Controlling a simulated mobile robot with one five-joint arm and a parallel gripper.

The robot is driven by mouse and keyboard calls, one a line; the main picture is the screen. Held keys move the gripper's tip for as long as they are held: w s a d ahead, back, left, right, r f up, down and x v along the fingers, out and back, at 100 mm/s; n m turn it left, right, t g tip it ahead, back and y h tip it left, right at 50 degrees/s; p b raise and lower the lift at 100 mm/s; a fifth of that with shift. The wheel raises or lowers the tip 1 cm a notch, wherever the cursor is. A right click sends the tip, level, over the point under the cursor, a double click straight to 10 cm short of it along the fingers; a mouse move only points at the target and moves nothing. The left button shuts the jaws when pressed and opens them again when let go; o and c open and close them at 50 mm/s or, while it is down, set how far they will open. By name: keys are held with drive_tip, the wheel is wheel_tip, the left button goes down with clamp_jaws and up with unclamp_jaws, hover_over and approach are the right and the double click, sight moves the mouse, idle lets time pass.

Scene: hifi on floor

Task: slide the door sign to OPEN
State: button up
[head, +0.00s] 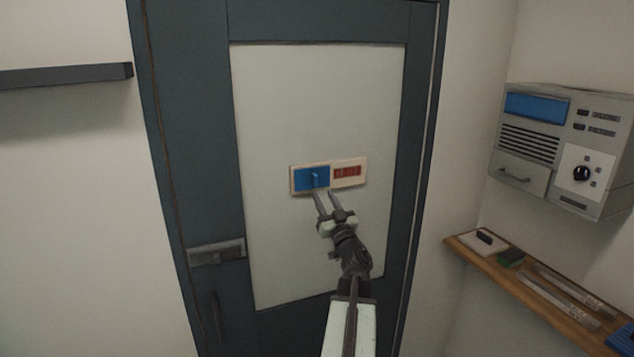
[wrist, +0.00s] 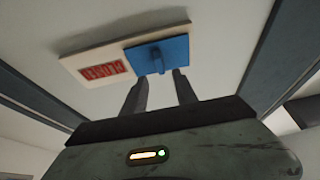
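The door sign (head: 349,184) is a pale plate on the door's light panel. Its blue slider (head: 311,179) with a small upright blue knob (head: 316,179) sits at the left end. A red lettered field (head: 347,171) shows at the right end; it seems to read CLOSED. In the wrist view the blue slider (wrist: 174,56) is on the right and the red field (wrist: 103,71) on the left. My gripper (head: 326,195) is open and empty just below the slider, fingers pointing up at the plate. In the wrist view the fingertips (wrist: 158,79) are apart, with the knob just beyond them.
The dark-framed door (head: 190,150) has a handle plate (head: 216,252) at lower left. A grey wall unit (head: 530,150) and a wooden shelf (head: 530,285) with small items stand at the right. A dark wall ledge (head: 65,75) is at the left. The panel around the sign is clear.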

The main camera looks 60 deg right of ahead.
sight(316, 182)
drive_tip(key=p+x, duration=0.2)
drive_tip(key=x, duration=0.4)
drive_tip(key=shift+w+d+r, duration=0.1)
drive_tip(key=shift+r, duration=0.05)
drive_tip(key=shift+w+d, duration=0.2)
drive_tip(key=shift+w, duration=0.2)
drive_tip(key=shift+s, duration=0.1)
drive_tip(key=shift+c, duration=0.3)
clamp_jaws()
idle(0.4)
